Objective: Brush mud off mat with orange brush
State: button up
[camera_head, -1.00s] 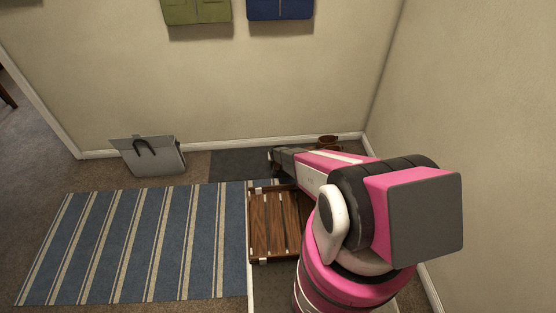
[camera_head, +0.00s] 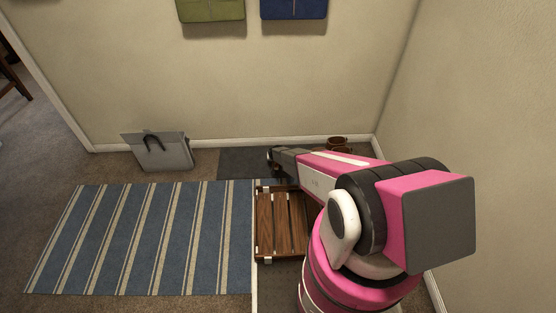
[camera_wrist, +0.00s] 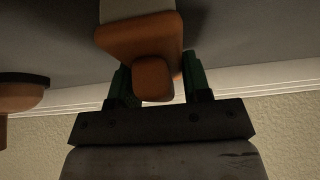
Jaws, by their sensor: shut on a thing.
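My gripper (camera_wrist: 155,85) has green fingers shut on the orange brush (camera_wrist: 137,38). Pale bristles or a pale part of the brush show at the top edge of the wrist view. In the head view my gripper (camera_head: 274,157) is over or beside a dark grey mat (camera_head: 235,162) at the foot of the back wall. My arm hides the mat's right part, and the brush cannot be made out there. A grey surface lies behind the brush in the wrist view. No mud can be made out.
A wooden slatted rack (camera_head: 265,222) stands below my arm. A blue striped rug (camera_head: 150,240) covers the floor left of it. A grey bag (camera_head: 160,152) leans near the back wall. A brown pot (camera_head: 338,143) stands by the right corner, beyond my arm.

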jog(key=shift+a+r, duration=0.15)
jog(key=shift+a, duration=1.95)
jog(key=shift+r, duration=0.1)
jog(key=shift+r, duration=2.9)
jog(key=shift+r, duration=1.5)
